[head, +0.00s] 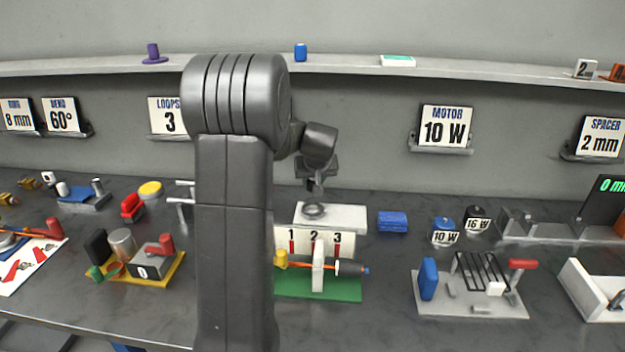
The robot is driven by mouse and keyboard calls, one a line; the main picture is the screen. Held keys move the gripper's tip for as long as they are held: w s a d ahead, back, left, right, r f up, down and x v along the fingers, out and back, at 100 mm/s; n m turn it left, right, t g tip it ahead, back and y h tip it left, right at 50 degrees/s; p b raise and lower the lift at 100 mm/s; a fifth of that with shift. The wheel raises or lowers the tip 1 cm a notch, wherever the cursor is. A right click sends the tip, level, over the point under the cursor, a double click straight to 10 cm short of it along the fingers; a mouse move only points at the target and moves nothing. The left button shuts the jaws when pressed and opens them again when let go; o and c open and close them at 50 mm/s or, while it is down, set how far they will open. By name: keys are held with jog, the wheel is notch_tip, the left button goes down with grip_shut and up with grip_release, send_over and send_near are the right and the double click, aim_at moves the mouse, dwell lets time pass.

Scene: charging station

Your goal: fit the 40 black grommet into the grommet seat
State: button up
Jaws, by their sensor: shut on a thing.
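My gripper (315,186) hangs over the middle of the bench, pointing down, just behind my upright arm link. It is shut on a small dark thing at its fingertips. That thing is too small and dark to make out clearly, but it fits the black grommet; no 40 marking is readable. Just below the fingertips, a grey ring (314,210) lies on top of a white block (345,214). The ring looks like the grommet seat, though I cannot be sure. I cannot tell whether the held thing touches the ring.
In front of the block stands a panel marked 1 2 3 (291,241) on a green base (320,289). A blue block (393,221) is to the right. My arm hides part of the bench to the left. Bare bench (385,275) shows at right of the green base.

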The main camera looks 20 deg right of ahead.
jog(key=shift+f+b, duration=2.1)
jog(key=shift+f, duration=0.8)
jog(key=shift+f+b, duration=1.35)
jog(key=o, duration=1.1)
jog(key=shift+r, duration=0.1)
jog(key=v, duration=1.3)
jog(key=shift+s+a+r+p, duration=0.1)
jog(key=shift+s+r+p, duration=0.15)
jog(key=shift+s+p, duration=0.1)
jog(key=shift+w+f, duration=0.1)
